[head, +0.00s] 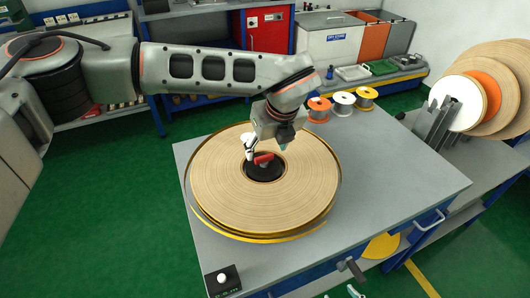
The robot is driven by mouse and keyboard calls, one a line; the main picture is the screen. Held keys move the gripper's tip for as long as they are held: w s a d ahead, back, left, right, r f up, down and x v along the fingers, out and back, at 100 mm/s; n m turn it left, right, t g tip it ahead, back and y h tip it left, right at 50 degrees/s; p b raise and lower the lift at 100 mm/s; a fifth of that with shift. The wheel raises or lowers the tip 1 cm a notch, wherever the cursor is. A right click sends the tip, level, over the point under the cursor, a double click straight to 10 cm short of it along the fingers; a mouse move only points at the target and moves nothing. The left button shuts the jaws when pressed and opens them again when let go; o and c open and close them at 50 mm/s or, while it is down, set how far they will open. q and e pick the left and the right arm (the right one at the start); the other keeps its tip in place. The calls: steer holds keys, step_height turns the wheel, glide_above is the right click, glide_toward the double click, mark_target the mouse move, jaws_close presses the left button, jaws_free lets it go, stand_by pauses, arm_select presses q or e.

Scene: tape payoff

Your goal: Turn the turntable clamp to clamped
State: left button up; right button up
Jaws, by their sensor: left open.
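The turntable (205,190) sits on the grey bench and carries a wide tan tape roll (310,180). At its centre is a black hub (266,174) with a short red clamp lever (263,159) on top. My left gripper (266,149) is open and points down just above the hub. Its fingers appear on either side of the red lever; I cannot tell whether they touch it. The wrist hides part of the roll's far side. What looks like a fingertip of my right gripper (352,291) shows at the bottom edge, mostly cut off.
Small orange and white spools (343,103) stand at the bench's back edge. Large discs (485,95) stand on a rack at right. A black box with a white knob (222,281) is at the front left corner. The bench's right part (405,180) is clear.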

mark_target(264, 156)
arm_select(q)
steer(key=x, duration=0.3)
steer(key=shift+f, duration=0.1)
steer(key=shift+w+f, duration=0.15)
steer(key=shift+f, duration=0.15)
steer(key=shift+w+f, duration=0.1)
steer(key=shift+f, duration=0.05)
steer(key=c, duration=1.1)
steer(key=shift+c, duration=0.2)
arm_select(e)
steer(key=shift+w+d+r, duration=0.1)
steer(key=shift+w, duration=0.35)
steer(key=shift+r, duration=0.1)
